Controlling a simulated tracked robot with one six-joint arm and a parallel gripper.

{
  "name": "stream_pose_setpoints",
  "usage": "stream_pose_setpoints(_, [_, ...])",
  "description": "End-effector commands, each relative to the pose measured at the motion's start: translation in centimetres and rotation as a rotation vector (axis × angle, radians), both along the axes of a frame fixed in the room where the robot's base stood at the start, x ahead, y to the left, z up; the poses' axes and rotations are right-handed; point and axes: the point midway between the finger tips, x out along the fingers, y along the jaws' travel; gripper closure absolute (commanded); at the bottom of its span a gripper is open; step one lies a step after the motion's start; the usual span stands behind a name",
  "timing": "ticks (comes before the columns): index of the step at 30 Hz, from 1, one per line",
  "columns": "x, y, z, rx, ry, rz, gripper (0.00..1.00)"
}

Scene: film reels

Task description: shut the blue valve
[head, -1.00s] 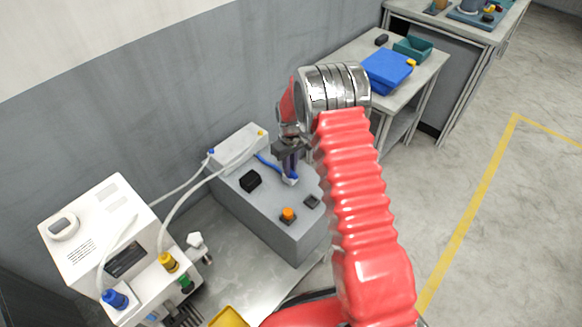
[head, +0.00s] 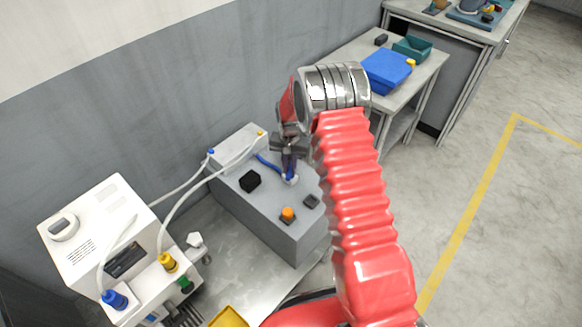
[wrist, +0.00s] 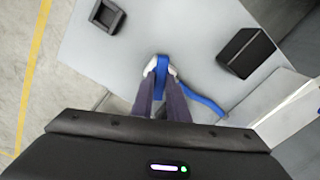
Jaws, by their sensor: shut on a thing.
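The blue valve (wrist: 162,66) sits on top of a grey box (head: 262,205), with a blue hose (wrist: 205,104) running off beside it. My gripper (wrist: 161,74) is over the box with its two fingers shut on the blue valve. I cannot tell from these views how far the valve is turned.
A black block (head: 250,181), an orange button (head: 288,213) and a dark square socket (head: 311,201) are on the box top near my gripper. A white machine (head: 100,235) with hoses stands at left. A blue case (head: 386,70) lies on a bench behind.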

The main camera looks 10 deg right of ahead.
Motion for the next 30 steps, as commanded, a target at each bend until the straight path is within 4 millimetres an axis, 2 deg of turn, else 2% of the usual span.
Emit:
stream_pose_setpoints(9, [0.34,-0.08,0.19,0.000,-0.009,-0.282,1.00])
stream_pose_setpoints(15, [0.37,-0.02,0.21,0.001,-0.011,-0.408,1.00])
stream_pose_setpoints(30, [0.43,0.13,0.25,0.002,-0.012,-0.496,1.00])
